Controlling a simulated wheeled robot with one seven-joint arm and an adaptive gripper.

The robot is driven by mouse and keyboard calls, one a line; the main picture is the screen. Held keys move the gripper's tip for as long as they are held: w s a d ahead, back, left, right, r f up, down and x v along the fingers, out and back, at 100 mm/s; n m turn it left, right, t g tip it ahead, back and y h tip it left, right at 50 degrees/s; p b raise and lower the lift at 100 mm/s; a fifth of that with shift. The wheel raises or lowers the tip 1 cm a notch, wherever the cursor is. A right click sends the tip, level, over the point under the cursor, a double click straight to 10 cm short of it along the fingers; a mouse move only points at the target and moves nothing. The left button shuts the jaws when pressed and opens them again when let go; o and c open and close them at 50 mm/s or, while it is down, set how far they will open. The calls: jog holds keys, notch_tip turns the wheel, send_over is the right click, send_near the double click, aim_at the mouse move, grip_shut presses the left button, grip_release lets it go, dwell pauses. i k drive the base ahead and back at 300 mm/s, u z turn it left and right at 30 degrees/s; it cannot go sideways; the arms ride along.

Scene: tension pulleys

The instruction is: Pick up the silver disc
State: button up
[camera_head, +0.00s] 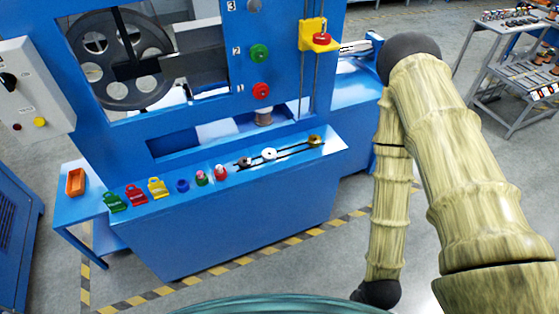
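A pale, silver-white disc (269,154) with a dark centre sits on the blue ledge (235,195) of the machine, at the slotted strip on its right half. A gold disc (314,141) is to its right and a small dark piece (243,162) to its left on the same strip. My arm stands at the right of the picture, apart from the ledge. My gripper is not in view, so I cannot see its fingers.
Left of the strip are red (221,172), pink-green (201,179) and blue (182,186) pieces, then yellow (158,187), red (137,195) and green (115,202) tags. An orange bin (76,182) is far left. The machine panel rises behind the ledge.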

aim_at(268, 155)
jog(key=z, duration=0.25)
jog(key=i, duration=0.65)
jog(key=u, duration=0.95)
